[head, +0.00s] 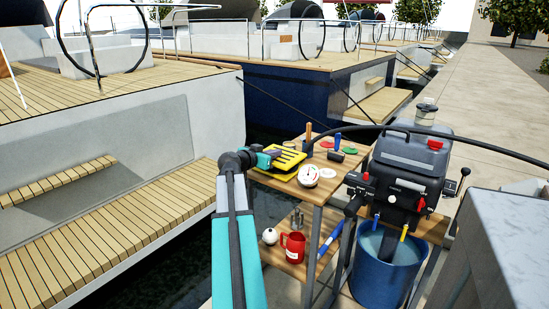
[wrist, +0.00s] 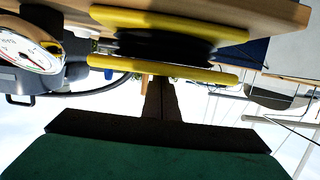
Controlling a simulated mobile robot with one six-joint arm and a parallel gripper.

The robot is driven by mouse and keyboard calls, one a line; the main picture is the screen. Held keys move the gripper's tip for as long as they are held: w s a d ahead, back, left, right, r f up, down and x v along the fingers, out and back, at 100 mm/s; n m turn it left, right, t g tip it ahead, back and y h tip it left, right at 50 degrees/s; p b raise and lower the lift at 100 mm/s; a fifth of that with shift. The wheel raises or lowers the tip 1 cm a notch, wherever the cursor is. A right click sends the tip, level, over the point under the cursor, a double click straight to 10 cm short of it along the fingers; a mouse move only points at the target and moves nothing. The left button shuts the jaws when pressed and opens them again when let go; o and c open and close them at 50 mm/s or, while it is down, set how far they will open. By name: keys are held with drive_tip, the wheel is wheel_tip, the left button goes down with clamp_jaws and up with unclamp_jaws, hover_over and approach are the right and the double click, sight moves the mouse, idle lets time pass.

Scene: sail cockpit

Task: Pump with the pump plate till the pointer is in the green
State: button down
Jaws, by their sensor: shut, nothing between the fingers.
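The foot pump has a yellow pump plate (head: 291,157) over black bellows and a yellow base; it sits on the upper wooden shelf in the head view. The wrist view is upside down and shows the plate (wrist: 185,71), the bellows (wrist: 165,47) and the base (wrist: 170,22), with a gap between plate and base. My gripper (head: 274,156) is shut and empty at the plate's left side. In the wrist view its fingers (wrist: 160,85) reach to the plate; I cannot tell if they touch. The white round gauge (head: 308,175) stands beside the pump; its pointer is too small to read surely.
An outboard motor (head: 410,165) stands right of the shelf over a blue barrel (head: 382,265). A red mug (head: 292,247) is on the lower shelf. Small discs and a blue-handled tool (head: 337,146) lie behind the pump. A boat (head: 120,200) is at left.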

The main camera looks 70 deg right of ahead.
wheel_tip(320, 180, up, 2)
drive_tip(key=shift+w+r, duration=0.1)
drive_tip(key=shift+r, duration=0.15)
drive_tip(key=v, duration=0.9)
drive_tip(key=shift+a, duration=0.45)
